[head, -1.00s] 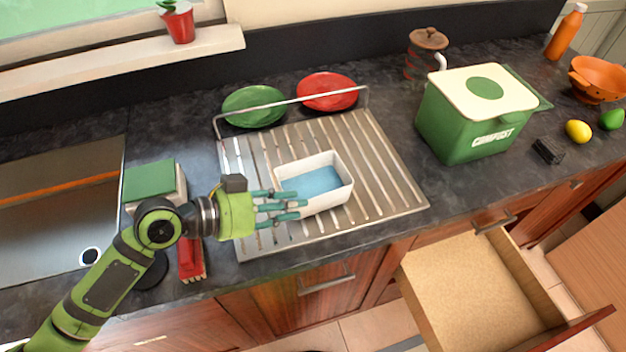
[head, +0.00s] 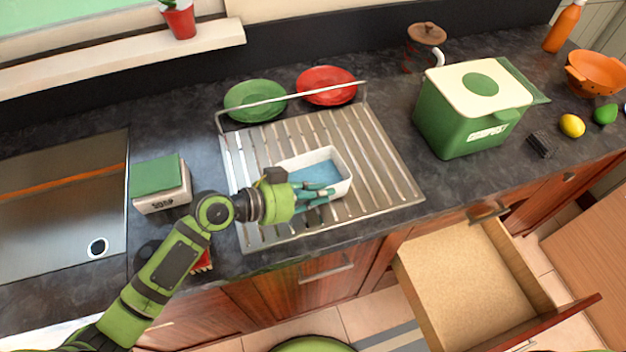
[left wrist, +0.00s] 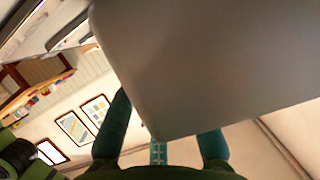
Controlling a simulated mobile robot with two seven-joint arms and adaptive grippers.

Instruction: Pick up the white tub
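The white tub (head: 342,163) is an open rectangular box with a blue inside, on the slatted metal draining rack (head: 385,165). My left gripper (head: 318,192) is at its near left side in the head view, with its teal fingers across the near wall and part of the inside. In the left wrist view, the tub's pale surface (left wrist: 215,60) fills the upper middle and right, very close. My left gripper's fingers (left wrist: 160,140) are spread apart below and beside its rounded corner, apparently open. Contact with the tub is unclear. My right gripper is out of view.
Green (head: 255,100) and red plates (head: 327,85) stand behind a wire rail at the rack's back. A soap box (head: 162,200) and sink (head: 60,210) are left. A compost bin (head: 470,125) is right. An open drawer (head: 465,285) juts out front right.

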